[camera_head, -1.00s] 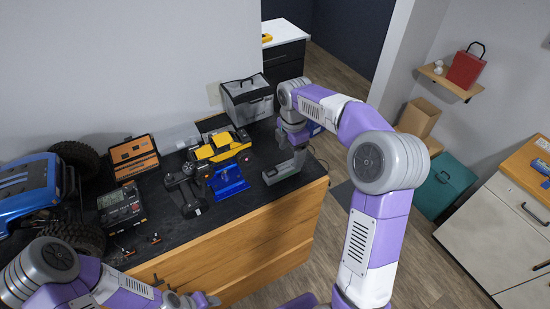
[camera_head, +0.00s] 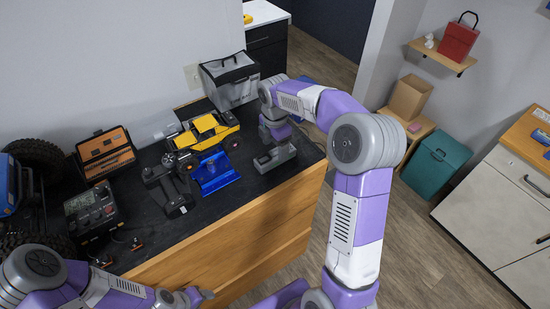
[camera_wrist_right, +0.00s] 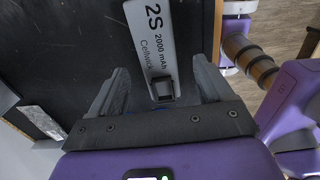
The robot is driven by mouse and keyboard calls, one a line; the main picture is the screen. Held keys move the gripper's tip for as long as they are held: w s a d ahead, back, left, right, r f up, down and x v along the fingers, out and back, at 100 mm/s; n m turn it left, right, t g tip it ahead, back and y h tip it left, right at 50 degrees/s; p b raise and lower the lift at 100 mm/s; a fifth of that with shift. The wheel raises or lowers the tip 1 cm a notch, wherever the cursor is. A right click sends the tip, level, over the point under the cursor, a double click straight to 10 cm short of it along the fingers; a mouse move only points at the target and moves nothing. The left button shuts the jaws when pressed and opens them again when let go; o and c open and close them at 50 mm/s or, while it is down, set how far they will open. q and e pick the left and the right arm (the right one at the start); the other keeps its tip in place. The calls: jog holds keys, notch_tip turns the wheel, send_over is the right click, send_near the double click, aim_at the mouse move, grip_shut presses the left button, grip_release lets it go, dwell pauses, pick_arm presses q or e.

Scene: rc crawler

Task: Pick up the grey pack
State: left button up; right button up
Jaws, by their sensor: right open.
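The grey pack (camera_head: 277,158) lies on the dark top of the wooden cabinet near its right end. In the right wrist view the pack (camera_wrist_right: 152,30) shows white-grey with "2S 2000 mAh" lettering and a small dark connector at its near end. My right gripper (camera_wrist_right: 158,66) is open, its two fingers on either side of the pack's near end with gaps to both sides. In the head view the right gripper (camera_head: 275,138) is just above and behind the pack; its fingertips are hard to make out. My left gripper (camera_head: 195,296) is low at the bottom edge, its jaws unclear.
The cabinet's front edge (camera_head: 290,186) is close to the pack.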

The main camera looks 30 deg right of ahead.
aim_at(275, 154)
notch_tip(275, 154, down, 4)
jog(key=shift+w+f, duration=0.1)
jog(key=c, duration=1.3)
